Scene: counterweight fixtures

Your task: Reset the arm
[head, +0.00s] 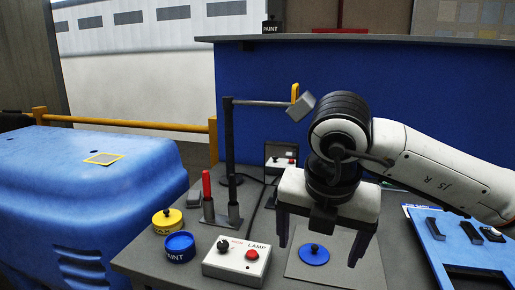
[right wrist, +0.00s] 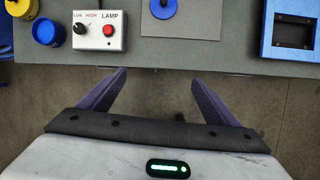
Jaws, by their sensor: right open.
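A dark post (head: 229,150) carries a level arm (head: 262,103). At the arm's right end are a yellow piece (head: 295,92) and a tilted grey block (head: 301,107), close beside my right wrist in the picture. A red-handled upright lever (head: 206,186) stands near the post's foot. My left gripper is not in view.
A lamp box (head: 237,260) with knob and red button, a blue paint pot (head: 179,247), a yellow pot (head: 167,221) and a blue knobbed lid (head: 314,254) on a grey plate sit in front. A blue tray (head: 438,257) is right. A blue panel (head: 400,120) stands behind.

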